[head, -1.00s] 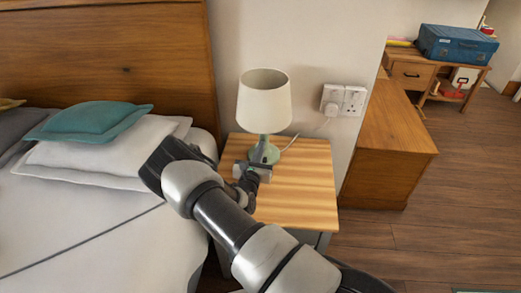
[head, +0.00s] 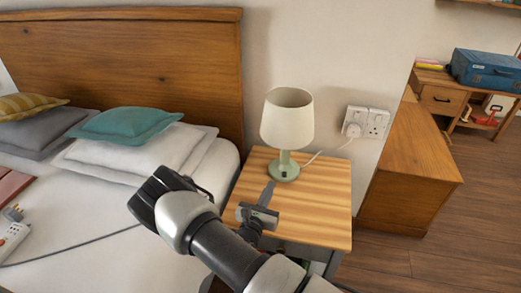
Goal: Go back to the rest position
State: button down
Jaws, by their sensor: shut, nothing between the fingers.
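My arm reaches up from the bottom of the head view, over the edge between the bed and the bedside table. My gripper (head: 268,192) is over the bedside table (head: 325,215), in front of the lamp's green base. It is shut with nothing in it. The table lamp (head: 287,120) stands upright, with a cream shade and a cord running to the wall socket (head: 366,122). The gripper's tip looks close to the lamp base, and I cannot tell the exact gap.
The bed (head: 120,235) fills the left, with pillows, a teal cushion (head: 135,123) and a power strip (head: 12,240). A wooden cabinet (head: 410,165) stands right of the table. A blue case (head: 485,68) is on a desk behind. Open floor (head: 450,240) lies at the right.

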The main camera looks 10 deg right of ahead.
jog(key=s+d+r+m+g+h, duration=0.2)
jog(key=d+r+m+g+h, duration=0.1)
jog(key=d+r+m+g, duration=0.25)
jog(key=s+d+r+m+g+h, duration=0.35)
jog(key=r+m, duration=0.25)
jog(key=r, duration=0.2)
jog(key=s+d+r+m+g+y, duration=0.3)
jog(key=s+r+m+g+y, duration=0.35)
jog(key=s+r+m, duration=0.55)
jog(key=s+a+r+m+t+y, duration=0.65)
jog(key=s+a+r+y, duration=0.35)
jog(key=s, duration=0.3)
notch_tip(320, 180, up, 21)
jog(key=a+g+h+p, duration=0.1)
jog(key=p, duration=2)
jog(key=shift+w+a, duration=0.15)
jog(key=shift+w, duration=0.1)
